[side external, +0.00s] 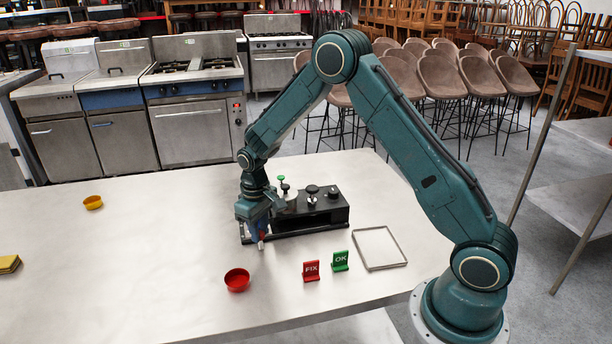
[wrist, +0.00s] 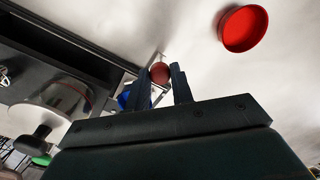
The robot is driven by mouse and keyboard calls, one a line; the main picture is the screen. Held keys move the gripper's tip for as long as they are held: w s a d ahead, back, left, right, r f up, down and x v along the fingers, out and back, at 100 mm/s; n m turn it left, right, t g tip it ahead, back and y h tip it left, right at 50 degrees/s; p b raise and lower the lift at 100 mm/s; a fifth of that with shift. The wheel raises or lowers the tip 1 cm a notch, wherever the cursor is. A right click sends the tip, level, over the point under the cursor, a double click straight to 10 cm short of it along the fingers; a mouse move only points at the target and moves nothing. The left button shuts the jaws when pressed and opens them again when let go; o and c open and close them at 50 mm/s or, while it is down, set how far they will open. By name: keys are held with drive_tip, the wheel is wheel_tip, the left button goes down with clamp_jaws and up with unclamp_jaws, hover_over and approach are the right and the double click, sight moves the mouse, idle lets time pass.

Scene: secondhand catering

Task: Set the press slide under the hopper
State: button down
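The press (side external: 318,212) is a long black unit on the table with dark knobs on top. A clear, rounded cup that looks like the hopper (wrist: 62,98) stands at its left end; a green-topped knob (side external: 281,178) rises there. My gripper (side external: 262,238) points down at the press's front left end. In the wrist view its two dark fingers (wrist: 161,68) stand apart, with a round red knob (wrist: 159,73) between their tips. I cannot tell whether they grip it. A blue part (wrist: 124,98), possibly of the slide, shows behind the left finger. The rest of the slide is hidden.
A red bowl (side external: 237,280) stands in front of the press. A red FIX sign (side external: 311,271), a green OK sign (side external: 340,261) and an empty wire-edged tray (side external: 403,254) are front right. A yellow bowl (side external: 93,203) and yellow pads (side external: 9,264) are left. The table's middle left is clear.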

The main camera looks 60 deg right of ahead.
drive_tip(key=s+d, duration=0.6)
idle(0.4)
drive_tip(key=c, duration=1.2)
unclamp_jaws()
drive_tip(key=shift+r, duration=0.1)
wheel_tip(320, 180, up, 14)
